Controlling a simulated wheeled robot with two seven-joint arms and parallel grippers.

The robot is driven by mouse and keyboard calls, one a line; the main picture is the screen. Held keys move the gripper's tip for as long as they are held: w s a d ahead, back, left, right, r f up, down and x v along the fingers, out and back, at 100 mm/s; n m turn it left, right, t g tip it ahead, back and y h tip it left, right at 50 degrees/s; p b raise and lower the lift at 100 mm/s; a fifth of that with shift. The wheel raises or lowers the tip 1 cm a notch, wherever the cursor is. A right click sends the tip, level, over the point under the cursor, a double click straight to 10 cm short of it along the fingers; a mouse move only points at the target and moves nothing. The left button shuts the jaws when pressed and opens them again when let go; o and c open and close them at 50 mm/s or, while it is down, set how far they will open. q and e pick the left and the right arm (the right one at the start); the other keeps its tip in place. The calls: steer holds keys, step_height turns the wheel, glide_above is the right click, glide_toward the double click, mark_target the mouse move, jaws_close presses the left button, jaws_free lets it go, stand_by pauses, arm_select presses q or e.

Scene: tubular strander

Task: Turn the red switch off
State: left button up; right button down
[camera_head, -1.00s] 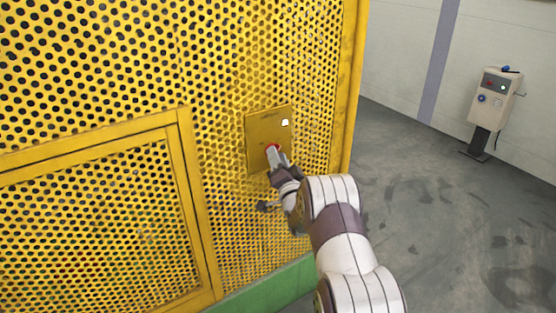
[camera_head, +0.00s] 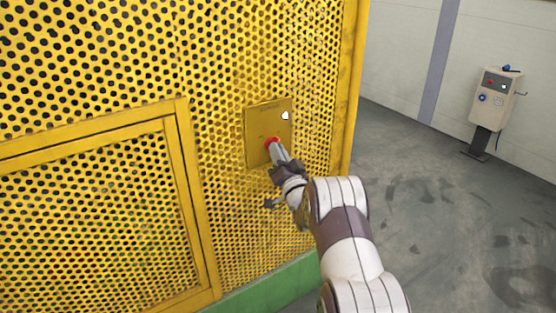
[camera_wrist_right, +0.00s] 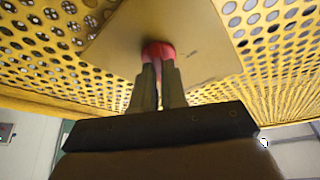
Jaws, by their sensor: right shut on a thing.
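The red switch (camera_head: 271,142) sits on a plain yellow plate (camera_head: 256,122) fixed to the perforated yellow panel. It also shows in the right wrist view (camera_wrist_right: 158,50), at the tips of my fingers. My right gripper (camera_head: 277,150) reaches it from the lower right. In the wrist view its two fingers (camera_wrist_right: 158,68) are close together on the red switch, with a narrow gap between them lower down. The fingers partly hide the switch, so its exact position is hard to tell. My left gripper is not in view.
A small white knob or light (camera_head: 285,116) is at the upper right of the plate. A framed perforated door (camera_head: 186,180) is at the left. A grey control box (camera_head: 495,98) stands by the far wall. The grey floor (camera_head: 440,210) at the right is clear.

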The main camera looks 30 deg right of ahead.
steer(key=shift+d+n+g+y+b, duration=0.25)
steer(key=shift+n+y+b, duration=1.4)
steer(key=shift+n, duration=2)
steer(key=shift+d+n+g+y+b, duration=0.1)
steer(key=shift+n+g+y+b, duration=0.25)
steer(key=shift+n+y+b, duration=2.3)
steer(key=shift+d+n+g+y+b, duration=0.2)
steer(key=shift+n+y, duration=0.8)
steer(key=shift+n, duration=3.6)
steer(key=shift+a, duration=0.1)
steer(key=c, duration=1.2)
jaws_free()
steer(key=p+v, duration=0.2)
steer(key=v, duration=1)
steer(key=shift+s, duration=0.3)
